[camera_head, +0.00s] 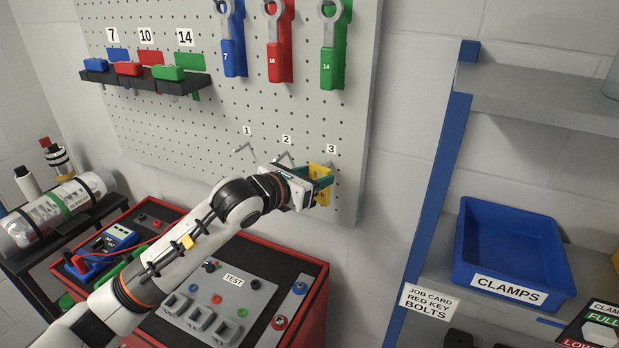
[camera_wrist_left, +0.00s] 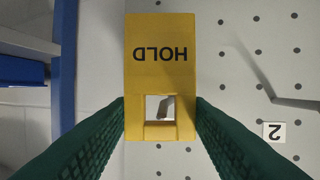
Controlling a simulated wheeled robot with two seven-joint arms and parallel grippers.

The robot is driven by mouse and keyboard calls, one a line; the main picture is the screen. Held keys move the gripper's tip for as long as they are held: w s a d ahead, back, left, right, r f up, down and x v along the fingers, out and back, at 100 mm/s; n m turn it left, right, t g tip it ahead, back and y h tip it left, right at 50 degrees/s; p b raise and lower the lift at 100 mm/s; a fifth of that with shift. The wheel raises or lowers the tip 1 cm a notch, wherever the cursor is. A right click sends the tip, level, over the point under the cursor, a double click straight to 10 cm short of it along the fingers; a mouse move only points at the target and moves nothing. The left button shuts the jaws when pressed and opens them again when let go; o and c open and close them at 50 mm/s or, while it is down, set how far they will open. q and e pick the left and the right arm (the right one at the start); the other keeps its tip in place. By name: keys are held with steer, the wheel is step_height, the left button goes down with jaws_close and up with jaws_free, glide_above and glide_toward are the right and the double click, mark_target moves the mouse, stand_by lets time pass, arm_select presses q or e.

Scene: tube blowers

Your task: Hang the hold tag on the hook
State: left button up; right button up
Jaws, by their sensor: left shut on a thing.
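The yellow hold tag (camera_head: 321,194) is at the pegboard, just below the number 3 label (camera_head: 331,149). In the left wrist view, the tag (camera_wrist_left: 160,60) shows its HOLD lettering upside down and a square hole. My left gripper (camera_head: 320,178) is shut on the tag, with green fingers at the sides of the hole. A small dark piece (camera_wrist_left: 166,107) shows through the hole; I cannot tell whether it is the third hook's tip or whether it passes through. Hook 3 is otherwise hidden by the tag and gripper. My right gripper is not in view.
Hook 1 (camera_head: 244,149) and hook 2 (camera_head: 284,158) stick out to the left and look empty. Wrenches hang above on the pegboard (camera_head: 220,120). A red TEST cabinet (camera_head: 312,270) stands below my arm. A shelf with a blue CLAMPS bin (camera_head: 470,262) is at right.

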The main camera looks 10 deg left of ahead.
arm_select(q)
steer(key=shift+w+d+f+p, duration=0.15)
steer(key=shift+w+p, duration=0.15)
steer(key=shift+w, duration=0.5)
steer(key=shift+w+f+b, duration=0.2)
steer(key=shift+w+b, duration=0.05)
steer(key=shift+b, duration=0.15)
steer(key=shift+w+d+f+b, duration=0.1)
steer(key=shift+w+f+b, duration=0.05)
steer(key=shift+w+b, duration=0.3)
steer(key=shift+b, duration=0.4)
steer(key=o, duration=1.1)
